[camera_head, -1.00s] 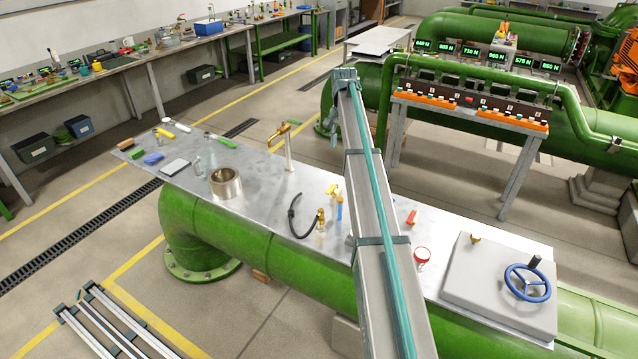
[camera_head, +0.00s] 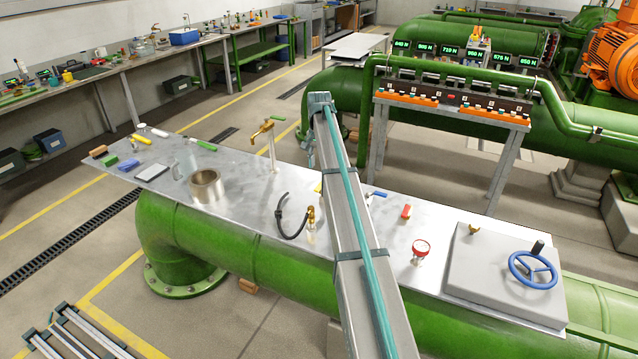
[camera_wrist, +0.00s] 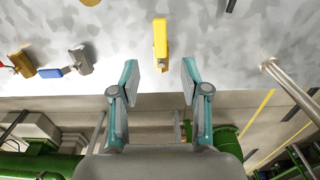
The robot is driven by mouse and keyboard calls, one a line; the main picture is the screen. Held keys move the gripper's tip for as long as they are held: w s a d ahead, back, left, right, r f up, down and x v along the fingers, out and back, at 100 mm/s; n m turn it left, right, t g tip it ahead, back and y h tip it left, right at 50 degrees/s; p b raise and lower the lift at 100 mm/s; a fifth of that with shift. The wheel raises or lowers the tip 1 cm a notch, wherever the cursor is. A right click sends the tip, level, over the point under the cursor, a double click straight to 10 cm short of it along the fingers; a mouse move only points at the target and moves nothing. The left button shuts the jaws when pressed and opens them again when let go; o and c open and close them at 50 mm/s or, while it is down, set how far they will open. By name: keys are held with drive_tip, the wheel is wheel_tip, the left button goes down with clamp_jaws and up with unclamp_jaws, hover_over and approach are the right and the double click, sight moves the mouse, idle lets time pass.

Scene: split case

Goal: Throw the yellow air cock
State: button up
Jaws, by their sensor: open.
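The yellow air cock (camera_wrist: 160,38) shows in the wrist view as a small yellow lever with a metal end, on the grey metal tabletop. In the head view only a bit of yellow (camera_head: 318,188) shows beside my arm, which hides the rest. My gripper (camera_wrist: 158,76) is open, its teal fingers spread left and right. In the wrist view the lever lies ahead of the fingertips, roughly in line with the gap between them. Nothing is held, and I see no contact. The gripper cannot be made out in the head view.
A metal post (camera_wrist: 290,82) rises at right. The head view shows a brass tap (camera_head: 262,130), a black hose (camera_head: 283,215) and a blue handwheel (camera_head: 533,268).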

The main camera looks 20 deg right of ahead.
sight(319, 186)
wheel_tip(319, 186, down, 8)
drive_tip(key=shift+f+p, duration=0.2)
drive_tip(key=shift+p, duration=0.95)
clamp_jaws()
